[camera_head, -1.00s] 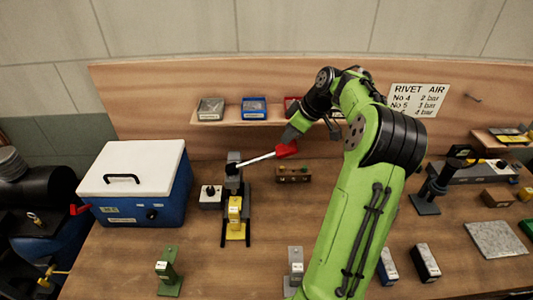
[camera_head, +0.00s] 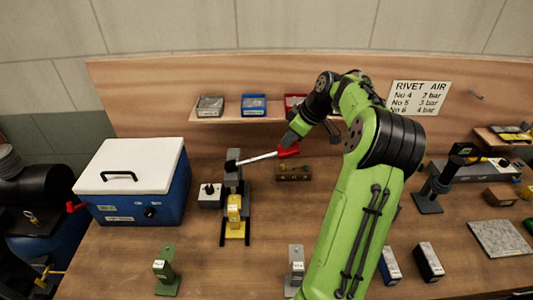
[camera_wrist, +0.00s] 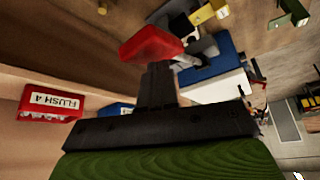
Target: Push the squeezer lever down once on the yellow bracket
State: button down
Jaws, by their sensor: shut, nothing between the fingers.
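The squeezer (camera_head: 232,178) is a grey upright tool on the bench. Its lever (camera_head: 260,158) is a pale rod with a red grip, sticking out to the right and tilted slightly up. The yellow bracket (camera_head: 234,207) stands at the squeezer's front, in its black base. My gripper (camera_head: 291,143) is shut, at the red grip at the lever's end. In the wrist view the red grip (camera_wrist: 150,42) lies just beyond my shut fingertips (camera_wrist: 157,72). They seem to touch it, though contact is hard to confirm.
A blue cool box with a white lid (camera_head: 130,167) stands left of the squeezer. A small grey box with a black knob (camera_head: 209,196) is between them. A shelf with bins (camera_head: 253,107) is behind. Green (camera_head: 166,270) and grey (camera_head: 296,265) brackets stand in front.

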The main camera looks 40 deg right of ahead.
aim_at(291, 148)
jog(key=shift+f+b, duration=1.7)
jog(key=shift+f, duration=0.8)
notch_tip(291, 148, up, 12)
jog(key=p, duration=1.1)
jog(key=shift+r, duration=0.2)
jog(key=shift+f, duration=0.1)
jog(key=c, duration=1.8)
grip_release()
